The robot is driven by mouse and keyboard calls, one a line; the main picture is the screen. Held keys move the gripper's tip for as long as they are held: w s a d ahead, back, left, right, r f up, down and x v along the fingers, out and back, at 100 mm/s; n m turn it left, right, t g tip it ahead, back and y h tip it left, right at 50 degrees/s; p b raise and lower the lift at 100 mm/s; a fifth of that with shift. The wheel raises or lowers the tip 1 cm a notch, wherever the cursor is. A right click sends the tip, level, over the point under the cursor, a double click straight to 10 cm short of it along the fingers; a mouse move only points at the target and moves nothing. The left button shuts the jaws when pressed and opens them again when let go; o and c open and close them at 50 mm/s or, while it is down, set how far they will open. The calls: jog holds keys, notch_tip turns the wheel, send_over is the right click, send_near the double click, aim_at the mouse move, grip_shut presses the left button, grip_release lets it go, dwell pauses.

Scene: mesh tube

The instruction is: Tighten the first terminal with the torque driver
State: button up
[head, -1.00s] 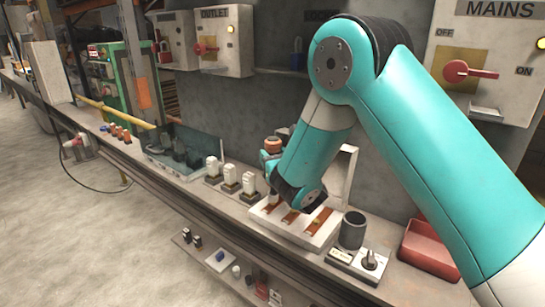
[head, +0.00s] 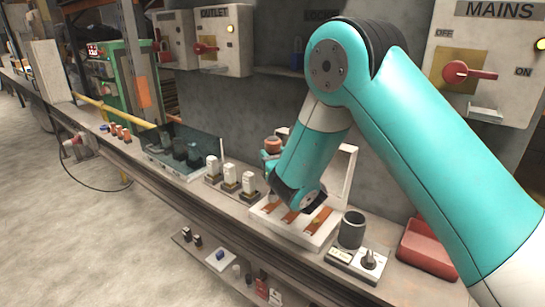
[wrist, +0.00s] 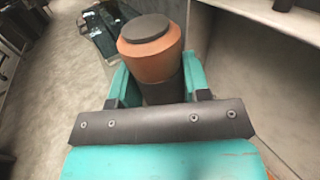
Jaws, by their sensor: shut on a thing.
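My gripper (wrist: 160,88) is shut on the torque driver (wrist: 150,50), which has an orange handle with a dark cap. The driver's handle (head: 273,145) also shows in the head view, left of my arm's wrist. A white terminal block (head: 314,240) with several copper-coloured strips (head: 318,221) lies on the bench right below my wrist. The driver's tip is hidden in both views, so I cannot tell whether it touches a terminal. My arm hides part of the block's back.
Several white fuse-like parts (head: 229,172) stand left of the block. A dark cup (head: 352,229) and a knob unit (head: 369,260) stand to its right, then a red tray (head: 431,248). The MAINS box (head: 487,65) is on the wall behind.

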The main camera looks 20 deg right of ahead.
jog(key=shift+f+b, duration=0.45)
jog(key=shift+f, duration=0.1)
dwell(0.7)
jog(key=shift+f+p, duration=0.35)
jog(key=shift+p, duration=0.35)
dwell(1.5)
jog(key=shift+r, duration=0.15)
